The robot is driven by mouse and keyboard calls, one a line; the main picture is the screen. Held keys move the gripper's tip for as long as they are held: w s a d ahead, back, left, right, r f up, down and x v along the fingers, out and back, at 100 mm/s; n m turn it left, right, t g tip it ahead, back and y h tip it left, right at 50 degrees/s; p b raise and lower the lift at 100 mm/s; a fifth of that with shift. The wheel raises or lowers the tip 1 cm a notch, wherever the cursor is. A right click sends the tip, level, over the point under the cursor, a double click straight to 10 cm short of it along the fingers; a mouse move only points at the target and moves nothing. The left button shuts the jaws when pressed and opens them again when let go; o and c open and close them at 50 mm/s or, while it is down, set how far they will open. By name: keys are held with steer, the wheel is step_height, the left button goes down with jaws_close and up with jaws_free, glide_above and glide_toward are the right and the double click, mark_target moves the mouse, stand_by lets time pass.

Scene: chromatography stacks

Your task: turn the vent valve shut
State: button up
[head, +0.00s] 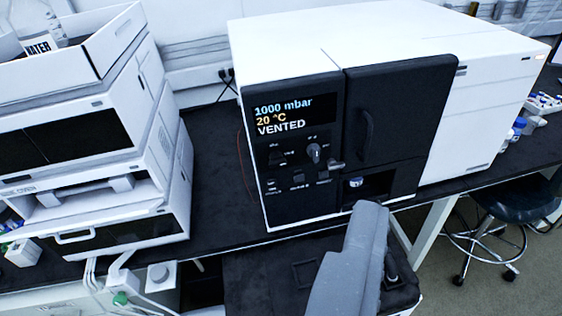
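The black control panel (292,150) is on the left front of a large white instrument. Its display (283,115) reads 1000 mbar, 20 °C, VENTED. Below the display are a grey knob (314,153) and a small lever-like part (335,165) at the panel's right edge. Small switches with labels sit around them. The labels are too small to read, so I cannot tell which control is the vent valve. A grey part of my own arm rises from the bottom centre, in front of the instrument. I cannot make out my gripper's fingers.
A black door (400,110) with a handle is right of the panel, above a small recess holding a blue-and-white item (355,182). Stacked white units (90,120) stand left, with bare dark bench (212,160) between. A stool (515,195) is right.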

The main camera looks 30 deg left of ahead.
steer(key=w+d+f, duration=0.1)
steer(key=w+f, duration=0.4)
steer(key=w, duration=0.5)
steer(key=n+y+p, duration=0.2)
steer(key=n+y, duration=0.5)
steer(key=y, duration=0.3)
glide_toward(278, 164)
steer(key=b+x, duration=0.1)
steer(key=x, duration=0.7)
steer(key=shift+w+a+r, duration=0.1)
steer(key=shift+w, duration=0.05)
steer(key=shift+w+a, duration=0.3)
steer(key=shift+w, duration=0.15)
